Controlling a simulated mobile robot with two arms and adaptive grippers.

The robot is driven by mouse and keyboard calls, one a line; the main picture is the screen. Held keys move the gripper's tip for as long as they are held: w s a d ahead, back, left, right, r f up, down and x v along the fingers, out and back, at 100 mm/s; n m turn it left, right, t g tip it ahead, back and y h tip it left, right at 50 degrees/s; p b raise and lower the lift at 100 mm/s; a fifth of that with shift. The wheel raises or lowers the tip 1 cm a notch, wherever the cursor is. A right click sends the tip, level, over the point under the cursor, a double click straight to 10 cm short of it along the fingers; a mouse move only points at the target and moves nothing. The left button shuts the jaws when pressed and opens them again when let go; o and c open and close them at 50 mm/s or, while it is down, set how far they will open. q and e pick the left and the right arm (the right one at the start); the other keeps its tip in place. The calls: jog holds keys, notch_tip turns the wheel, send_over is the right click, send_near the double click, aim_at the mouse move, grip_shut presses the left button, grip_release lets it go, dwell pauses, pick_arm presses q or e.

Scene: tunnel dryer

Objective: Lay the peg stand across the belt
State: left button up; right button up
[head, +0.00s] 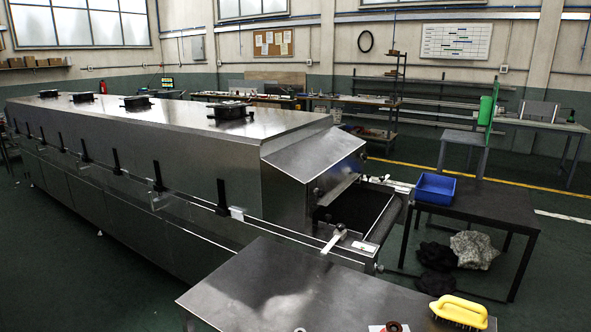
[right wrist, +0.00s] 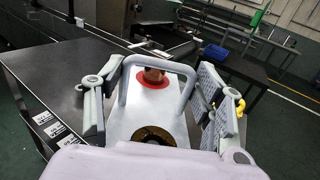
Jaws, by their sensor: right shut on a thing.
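The peg stand (right wrist: 118,128) is a pale plate in the right wrist view. It carries a copper-coloured knob on a red disc, a dark brass ring nearer the camera, and a grey arched bar. My right gripper (right wrist: 160,68) has its fingers on both sides of the stand and is shut on it; the exact contact is hard to see. In the head view a bit of the red disc (head: 377,328) shows at the bottom edge. The dark belt (head: 358,213) lies at the tunnel dryer's (head: 310,150) open end, beyond the table. My left gripper is not in view.
A metal table (head: 290,285) stands before the dryer, with a yellow brush (head: 459,310) at its right corner. A white lever (head: 334,239) sits beside the belt's near edge. A dark side table (head: 490,207) with a blue bin (head: 437,189) stands right of the belt.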

jog(key=shift+s+a, duration=0.15)
jog(key=shift+s, duration=0.3)
jog(key=s, duration=0.2)
jog(key=s+f, duration=0.1)
jog(key=s, duration=0.1)
jog(key=s+f, duration=0.1)
jog(key=s, duration=0.1)
jog(key=shift+s+f, duration=0.15)
jog(key=shift+f, duration=0.05)
jog(key=shift+s+a+f, duration=0.1)
jog(key=shift+s+f, duration=0.05)
jog(key=shift+s, duration=0.55)
jog(key=shift+w, duration=0.1)
